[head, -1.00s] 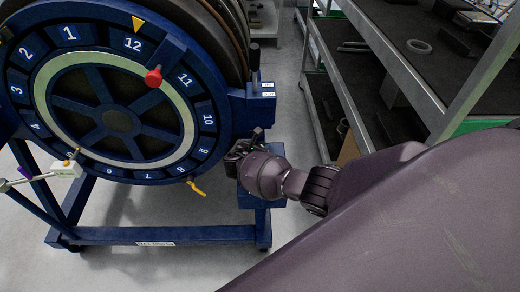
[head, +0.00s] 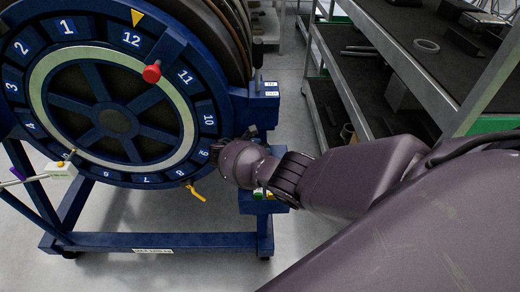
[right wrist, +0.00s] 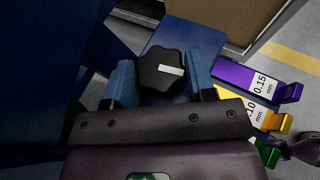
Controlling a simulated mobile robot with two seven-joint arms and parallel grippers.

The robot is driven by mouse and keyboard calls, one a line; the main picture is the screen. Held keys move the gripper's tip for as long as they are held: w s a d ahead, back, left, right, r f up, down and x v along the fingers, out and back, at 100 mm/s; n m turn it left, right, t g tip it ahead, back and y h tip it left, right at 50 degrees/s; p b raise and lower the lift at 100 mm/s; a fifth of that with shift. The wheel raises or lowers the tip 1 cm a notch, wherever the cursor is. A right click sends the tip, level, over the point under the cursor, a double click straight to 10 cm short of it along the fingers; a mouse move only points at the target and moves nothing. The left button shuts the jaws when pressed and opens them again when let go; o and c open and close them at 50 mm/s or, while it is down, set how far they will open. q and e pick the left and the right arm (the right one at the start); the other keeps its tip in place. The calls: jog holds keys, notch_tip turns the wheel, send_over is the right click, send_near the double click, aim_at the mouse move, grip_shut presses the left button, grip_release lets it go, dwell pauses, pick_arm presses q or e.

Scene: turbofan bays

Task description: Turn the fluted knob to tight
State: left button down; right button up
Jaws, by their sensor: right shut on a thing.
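The fluted knob (right wrist: 163,70) is black with a scalloped rim and a white bar mark. In the right wrist view the bar lies nearly level, from the middle towards the right. My right gripper (right wrist: 162,82) has its two blue fingers on either side of the knob and is shut on it. In the head view the right gripper (head: 217,152) is at the lower right of the numbered blue wheel (head: 115,122), and my wrist hides the knob there. I cannot read any tight marking.
Purple (right wrist: 252,82), yellow (right wrist: 272,118) and green (right wrist: 265,152) gauge tags lie right of the knob. A red knob (head: 152,72) and a yellow lever (head: 195,192) are on the wheel. A dark shelf rack (head: 385,70) stands on the right.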

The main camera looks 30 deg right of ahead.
jog(key=o, duration=0.9)
jog(key=shift+a+r, duration=0.2)
jog(key=shift+a, duration=0.2)
jog(key=shift+p+v, duration=0.9)
jog(key=shift+v, duration=4)
jog(key=shift+s, duration=0.1)
